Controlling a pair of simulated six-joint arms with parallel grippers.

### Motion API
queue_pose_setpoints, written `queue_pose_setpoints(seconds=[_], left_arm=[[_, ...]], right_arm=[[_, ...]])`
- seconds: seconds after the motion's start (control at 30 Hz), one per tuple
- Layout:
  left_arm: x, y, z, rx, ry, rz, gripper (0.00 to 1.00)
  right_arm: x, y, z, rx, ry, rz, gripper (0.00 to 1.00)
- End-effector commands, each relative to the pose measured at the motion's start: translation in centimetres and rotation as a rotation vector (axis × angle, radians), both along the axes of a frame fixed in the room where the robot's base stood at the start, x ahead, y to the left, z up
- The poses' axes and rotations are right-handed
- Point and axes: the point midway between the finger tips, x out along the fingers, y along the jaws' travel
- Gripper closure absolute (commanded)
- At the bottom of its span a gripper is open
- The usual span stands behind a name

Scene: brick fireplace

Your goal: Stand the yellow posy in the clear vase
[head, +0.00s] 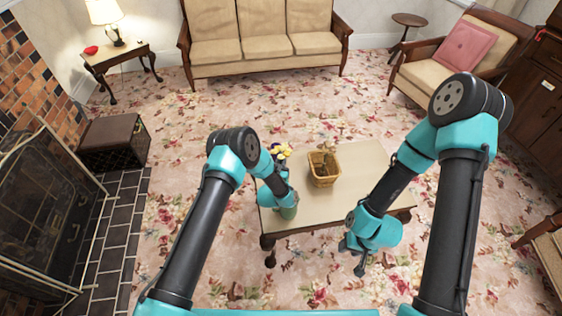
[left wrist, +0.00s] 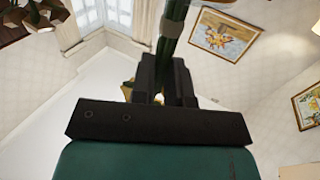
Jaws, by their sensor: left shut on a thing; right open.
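The yellow posy (head: 282,151) shows its yellow and purple flower heads above my left forearm in the head view. In the left wrist view its green stems (left wrist: 172,35), with a pale band, are clamped between the fingers of my left gripper (left wrist: 166,68). That gripper is mostly hidden behind its own arm in the head view. A pale green, glassy shape (head: 288,211), which looks like the clear vase, stands at the table's front left, partly covered by my arm. I cannot tell whether the stems are inside it. My right gripper (head: 358,263) is open and empty at the table's front right.
The low table (head: 370,165) also holds a wicker basket (head: 323,180) with dried flowers, just right of the posy. The tabletop right of the basket is clear. A sofa (head: 265,45), armchair (head: 440,70) and lamp table (head: 118,60) stand farther back.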

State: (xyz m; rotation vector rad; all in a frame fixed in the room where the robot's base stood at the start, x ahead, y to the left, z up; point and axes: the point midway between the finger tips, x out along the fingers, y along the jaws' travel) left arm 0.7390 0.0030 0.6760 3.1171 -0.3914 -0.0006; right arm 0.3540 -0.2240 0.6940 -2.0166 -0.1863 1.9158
Motion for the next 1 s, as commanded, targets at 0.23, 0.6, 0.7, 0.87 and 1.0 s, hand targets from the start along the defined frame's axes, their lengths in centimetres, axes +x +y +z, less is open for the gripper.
queue_pose_setpoints(seconds=[0.23, 0.6, 0.7, 0.87, 1.0], left_arm=[[0.0, 0.0, -1.1, 0.000, 0.000, 0.001, 1.00], [0.0, 0.0, -1.6, 0.000, -0.001, 0.000, 1.00], [0.0, 0.0, -1.6, 0.000, -0.001, 0.000, 1.00], [0.0, 0.0, -1.6, 0.000, -0.001, 0.000, 1.00], [0.0, 0.0, -1.6, 0.000, -0.001, 0.000, 0.80]], right_arm=[[0.0, 0.0, 0.0, 0.000, 0.000, 0.000, 0.57], [0.0, 0.0, 0.0, 0.000, 0.000, 0.000, 0.57], [0.0, 0.0, 0.0, 0.000, 0.000, 0.000, 0.57], [0.0, 0.0, 0.0, 0.000, 0.000, 0.000, 0.57], [0.0, 0.0, 0.0, 0.000, 0.000, 0.000, 0.57]])
